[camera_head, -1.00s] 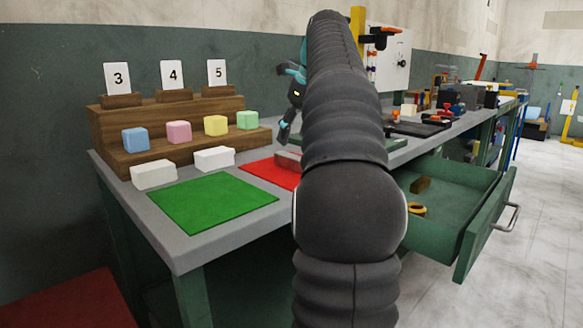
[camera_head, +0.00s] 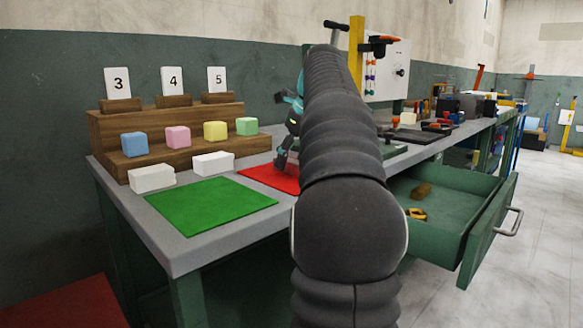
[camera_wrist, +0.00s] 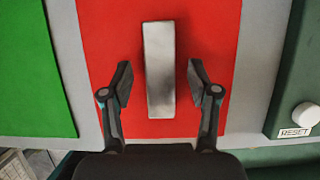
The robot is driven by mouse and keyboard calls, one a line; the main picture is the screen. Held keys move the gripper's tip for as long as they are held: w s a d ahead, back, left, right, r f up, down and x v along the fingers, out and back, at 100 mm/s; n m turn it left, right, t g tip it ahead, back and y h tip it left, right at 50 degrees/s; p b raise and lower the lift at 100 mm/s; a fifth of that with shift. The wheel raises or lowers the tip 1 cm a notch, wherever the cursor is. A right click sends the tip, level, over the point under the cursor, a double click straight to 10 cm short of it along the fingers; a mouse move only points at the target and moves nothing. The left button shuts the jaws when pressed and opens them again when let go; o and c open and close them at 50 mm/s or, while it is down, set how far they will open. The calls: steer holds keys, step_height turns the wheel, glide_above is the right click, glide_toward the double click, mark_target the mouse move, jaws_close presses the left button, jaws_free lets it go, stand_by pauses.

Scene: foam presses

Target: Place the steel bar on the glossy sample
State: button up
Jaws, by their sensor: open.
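The steel bar (camera_wrist: 160,70) lies on the red mat (camera_wrist: 95,30) in the wrist view, its long side running up the picture. My gripper (camera_wrist: 160,82) is open, with one finger on each side of the bar and a gap to it on both sides. In the head view my gripper (camera_head: 281,158) is low over the red mat (camera_head: 262,176), and the bar is hidden there. Blue (camera_head: 134,144), pink (camera_head: 177,136), yellow (camera_head: 215,131) and green (camera_head: 247,126) cubes stand on a wooden step. I cannot tell which thing is the glossy sample.
A green mat (camera_head: 210,205) lies left of the red one, bare. Two white blocks (camera_head: 152,179) (camera_head: 213,163) stand before the wooden step (camera_head: 105,130). A panel with a RESET button (camera_wrist: 306,115) is at the right. An open drawer (camera_head: 450,215) juts out at the right.

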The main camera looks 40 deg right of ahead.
steer(key=shift+f, duration=0.2)
stand_by(0.3)
steer(key=shift+c, duration=0.2)
jaws_close()
